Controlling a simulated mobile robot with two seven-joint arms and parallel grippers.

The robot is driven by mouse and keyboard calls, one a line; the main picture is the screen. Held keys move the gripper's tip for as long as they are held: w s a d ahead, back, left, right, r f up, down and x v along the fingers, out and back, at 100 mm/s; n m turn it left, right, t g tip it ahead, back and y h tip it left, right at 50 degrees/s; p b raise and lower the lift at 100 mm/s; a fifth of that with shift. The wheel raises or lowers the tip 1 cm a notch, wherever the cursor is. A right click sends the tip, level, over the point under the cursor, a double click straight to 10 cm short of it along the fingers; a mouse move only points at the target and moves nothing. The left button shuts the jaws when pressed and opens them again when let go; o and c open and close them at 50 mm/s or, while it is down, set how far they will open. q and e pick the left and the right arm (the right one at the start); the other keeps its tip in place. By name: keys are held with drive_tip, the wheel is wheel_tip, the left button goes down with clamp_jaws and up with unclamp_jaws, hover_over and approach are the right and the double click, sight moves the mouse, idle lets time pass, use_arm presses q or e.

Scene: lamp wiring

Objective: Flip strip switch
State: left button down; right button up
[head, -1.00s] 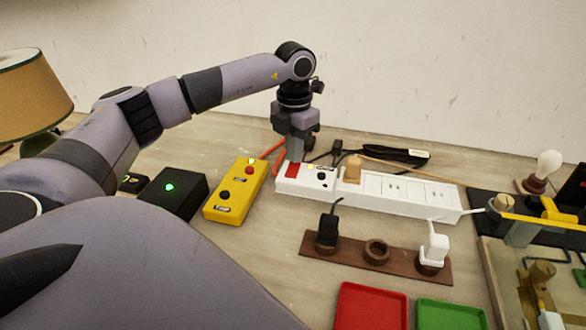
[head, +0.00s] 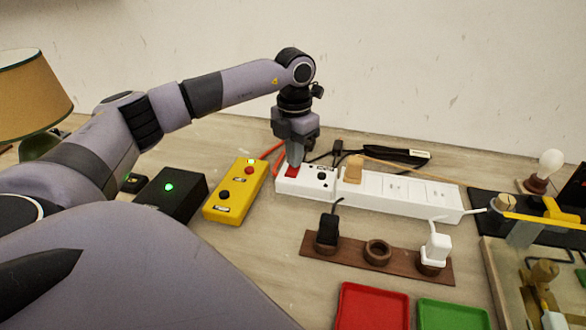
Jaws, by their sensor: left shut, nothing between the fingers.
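The white power strip (head: 390,205) lies across the middle of the table. Its red rocker switch (head: 291,171) is at the strip's left end. My left gripper (head: 294,163) points straight down with its shut fingertips at the red switch, covering part of it. The tips look to be touching or just above the switch; I cannot tell which. Nothing shows between the fingers. My right gripper is not in view.
A yellow control box (head: 235,190) and a black box with a green light (head: 172,187) stand left of the strip. A brown plug holder (head: 345,255) with plugs lies in front. Red (head: 372,308) and green (head: 450,315) trays sit at the front. A bulb (head: 549,164) stands at the right.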

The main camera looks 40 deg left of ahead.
use_arm(q)
drive_tip(key=shift+s+f, duration=0.1)
drive_tip(key=shift+r+p, duration=0.55)
drive_tip(key=shift+p, duration=0.1)
wheel_tip(320, 180, up, 6)
drive_tip(key=p, duration=0.4)
drive_tip(key=shift+p, duration=0.3)
drive_tip(key=shift+f, duration=0.1)
